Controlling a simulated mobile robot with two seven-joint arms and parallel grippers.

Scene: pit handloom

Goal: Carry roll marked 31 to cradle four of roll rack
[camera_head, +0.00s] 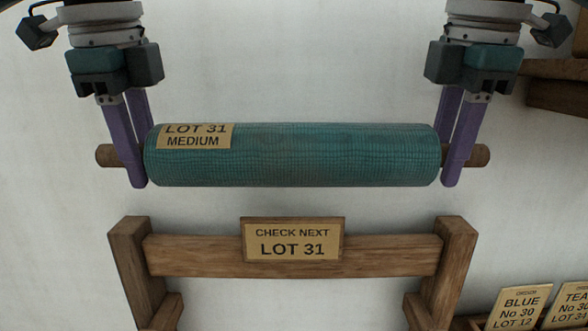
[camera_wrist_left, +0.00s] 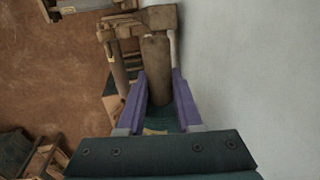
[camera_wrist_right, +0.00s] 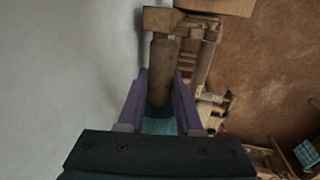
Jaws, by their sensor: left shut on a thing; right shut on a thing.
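The roll marked 31 (camera_head: 300,157) is a teal cloth cylinder on a brown wooden rod, with a tan label reading "LOT 31 MEDIUM". It hangs level in the head view. My left gripper (camera_head: 136,150) is shut on the rod beside the cloth's left end. My right gripper (camera_head: 456,150) is shut on the rod beside the right end. The rod end shows between the fingers in the left wrist view (camera_wrist_left: 157,70) and the right wrist view (camera_wrist_right: 163,75). I cannot identify the roll rack or its cradle four with certainty.
Below the roll in the head view is a wooden frame (camera_head: 210,256) with two posts and a sign (camera_head: 292,240) reading "CHECK NEXT LOT 31". Small cards, one reading "BLUE" (camera_head: 519,304), stand at the lower right. A wooden shelf (camera_head: 556,92) is at the right edge.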

